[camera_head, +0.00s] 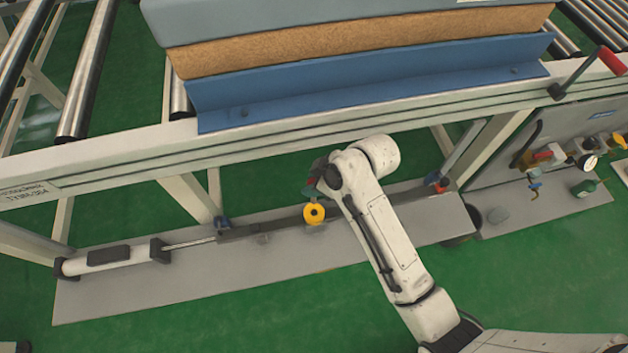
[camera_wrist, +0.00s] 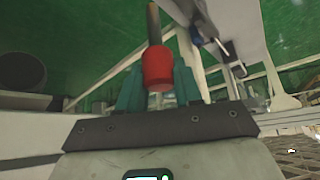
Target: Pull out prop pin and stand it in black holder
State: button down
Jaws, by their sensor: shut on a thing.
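The prop pin has a red grip (camera_wrist: 163,70) and a thin grey shaft, which shows beyond the grip in the wrist view. My gripper (camera_wrist: 160,92) is shut on the red grip, with a green finger on each side. In the head view my gripper (camera_head: 318,182) is mostly hidden by my own arm, above the long dark bar. I cannot tell whether the shaft's far end sits in anything. A black, round cup-like thing (camera_head: 463,222), likely the black holder, stands at the right end of the grey plate, partly covered by it.
A yellow round part (camera_head: 314,213) sits on the dark bar (camera_head: 275,224) close to my gripper. The bar lies along the grey plate (camera_head: 250,275). The conveyor frame (camera_head: 120,160) with a blue ledge (camera_head: 370,90) is above. A gauge panel (camera_head: 570,150) stands at right.

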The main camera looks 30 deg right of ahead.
jog(key=shift+r+p, duration=1.25)
jog(key=shift+r, duration=0.05)
